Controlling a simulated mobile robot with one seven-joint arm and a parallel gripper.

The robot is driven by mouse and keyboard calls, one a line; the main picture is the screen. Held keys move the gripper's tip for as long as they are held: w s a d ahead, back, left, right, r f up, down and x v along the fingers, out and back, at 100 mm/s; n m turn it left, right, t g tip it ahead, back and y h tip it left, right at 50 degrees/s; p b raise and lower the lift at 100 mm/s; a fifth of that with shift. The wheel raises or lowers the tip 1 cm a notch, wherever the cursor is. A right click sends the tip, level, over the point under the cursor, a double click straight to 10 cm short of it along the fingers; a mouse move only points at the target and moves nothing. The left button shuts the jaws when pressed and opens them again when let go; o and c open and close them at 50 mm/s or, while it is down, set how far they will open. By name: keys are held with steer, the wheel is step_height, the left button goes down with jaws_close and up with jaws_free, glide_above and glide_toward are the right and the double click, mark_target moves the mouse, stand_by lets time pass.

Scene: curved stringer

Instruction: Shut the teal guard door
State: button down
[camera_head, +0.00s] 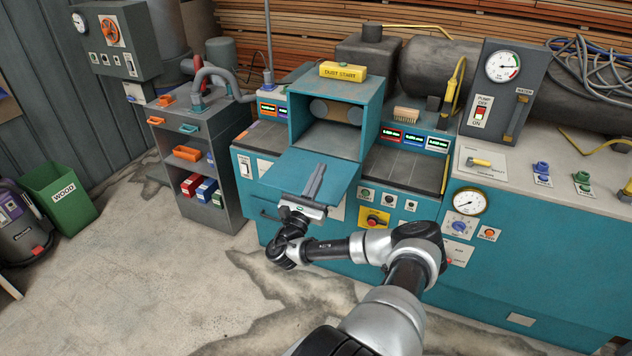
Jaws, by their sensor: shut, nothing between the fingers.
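The teal guard door (283,169) hangs open at the bottom front of a teal box housing (377,113) on the machine. It juts out toward me as a flat panel, and the housing's dark inside shows above it. My gripper (317,167) is shut and empty, its fingers pointing toward the housing. In the picture the fingers overlap the door's middle and the gripper body covers part of its near edge. I cannot tell whether the gripper touches the door or is above or below it.
A yellow "dust start" block (343,71) sits on the housing. A brush (406,115) lies to its right. A grey shelf cart (230,150) stands left of the machine, with a green wood bin (62,195) farther left. The floor (170,290) in front is clear.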

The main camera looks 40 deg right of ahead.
steer(key=shift+v, duration=1.25)
